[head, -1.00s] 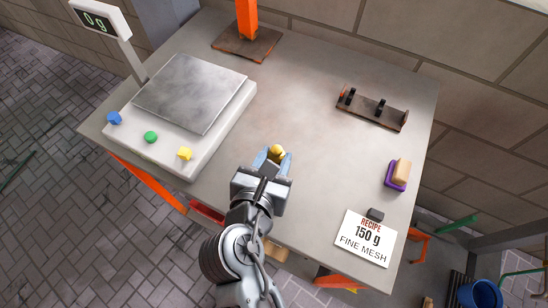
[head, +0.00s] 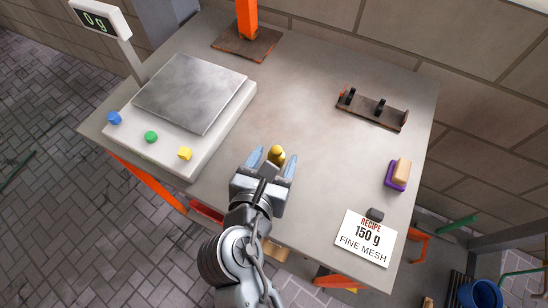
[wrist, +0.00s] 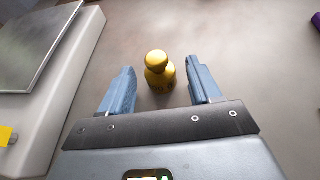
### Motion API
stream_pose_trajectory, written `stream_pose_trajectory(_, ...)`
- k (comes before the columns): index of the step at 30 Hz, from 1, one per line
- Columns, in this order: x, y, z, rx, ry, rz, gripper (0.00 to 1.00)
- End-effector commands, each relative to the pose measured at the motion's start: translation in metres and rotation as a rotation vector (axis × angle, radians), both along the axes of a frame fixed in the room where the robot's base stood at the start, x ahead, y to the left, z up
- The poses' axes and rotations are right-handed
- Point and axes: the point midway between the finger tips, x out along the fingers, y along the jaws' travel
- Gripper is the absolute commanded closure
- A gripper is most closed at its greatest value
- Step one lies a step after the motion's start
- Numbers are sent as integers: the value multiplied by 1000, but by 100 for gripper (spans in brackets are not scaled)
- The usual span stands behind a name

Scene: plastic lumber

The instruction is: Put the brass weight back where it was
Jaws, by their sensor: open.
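The brass weight (head: 277,154) stands upright on the table near its front edge, to the right of the scale. It also shows in the wrist view (wrist: 159,72), between and a little beyond the fingers. My gripper (head: 272,162) is open, its two blue fingers on either side of the weight with a gap on both sides. In the wrist view my gripper (wrist: 160,90) shows clear space between each finger and the weight. The scale (head: 190,95) has an empty plate, and its display (head: 97,21) reads 0 g.
A dark rack (head: 372,108) stands at the back right. A purple and tan block (head: 398,174) lies at the right edge. A recipe card (head: 364,238) reading 150 g sits front right under a dark block. An orange post (head: 246,18) rises at the back. The table's middle is clear.

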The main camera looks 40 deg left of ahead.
Motion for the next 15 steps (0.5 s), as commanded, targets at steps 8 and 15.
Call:
stream_pose_trajectory(8, -45, -19, 18, -1, 2, 2, 37)
stream_pose_trajectory(15, -82, -34, 35, 0, 1, 2, 37)
